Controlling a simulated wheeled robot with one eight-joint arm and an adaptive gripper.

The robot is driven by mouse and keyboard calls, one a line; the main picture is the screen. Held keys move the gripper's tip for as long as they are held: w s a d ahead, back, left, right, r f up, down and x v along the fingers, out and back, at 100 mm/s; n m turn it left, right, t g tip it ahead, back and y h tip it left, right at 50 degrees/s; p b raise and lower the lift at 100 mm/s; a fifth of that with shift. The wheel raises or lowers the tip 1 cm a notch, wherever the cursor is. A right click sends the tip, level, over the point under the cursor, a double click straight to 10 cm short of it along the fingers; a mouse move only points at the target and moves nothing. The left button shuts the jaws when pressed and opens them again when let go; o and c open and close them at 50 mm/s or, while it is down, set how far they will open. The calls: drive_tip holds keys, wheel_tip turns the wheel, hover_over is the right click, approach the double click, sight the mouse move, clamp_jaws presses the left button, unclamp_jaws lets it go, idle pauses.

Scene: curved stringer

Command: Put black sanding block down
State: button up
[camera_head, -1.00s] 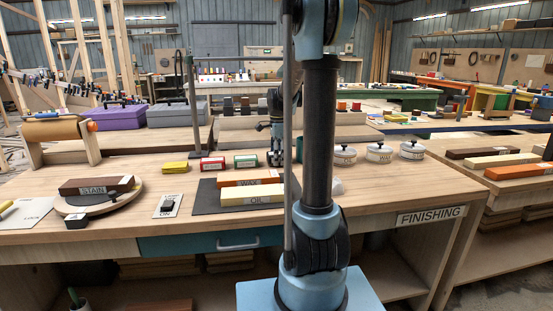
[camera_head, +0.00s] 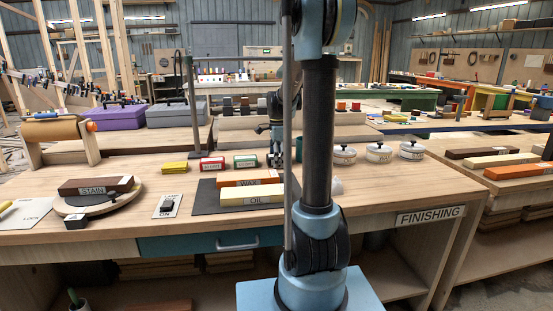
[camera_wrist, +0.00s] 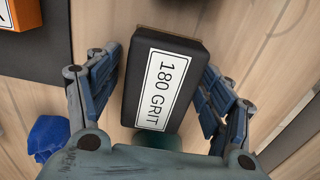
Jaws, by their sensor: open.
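The black sanding block (camera_wrist: 165,80), with a white "180 GRIT" label, lies between the two fingers of my gripper (camera_wrist: 162,92) in the wrist view. The fingers are spread, one along each long side of the block, with narrow gaps visible. The block appears to be on or just above the wooden bench top; its underside is hidden. In the head view my gripper (camera_head: 277,160) is low over the finishing bench (camera_head: 370,200), behind the boards. The block cannot be made out there, as my arm covers much of that spot.
Orange and cream boards (camera_head: 252,197) lie on a dark mat (camera_head: 206,200) before my gripper. Red and green boxes (camera_head: 245,162) stand to its left, white lidded tins (camera_head: 378,153) to its right. A green round thing (camera_wrist: 155,139) and a blue lump (camera_wrist: 48,137) are near the block.

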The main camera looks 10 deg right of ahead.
wheel_tip(320, 180, up, 18)
idle(0.7)
drive_tip(key=shift+r, duration=0.1)
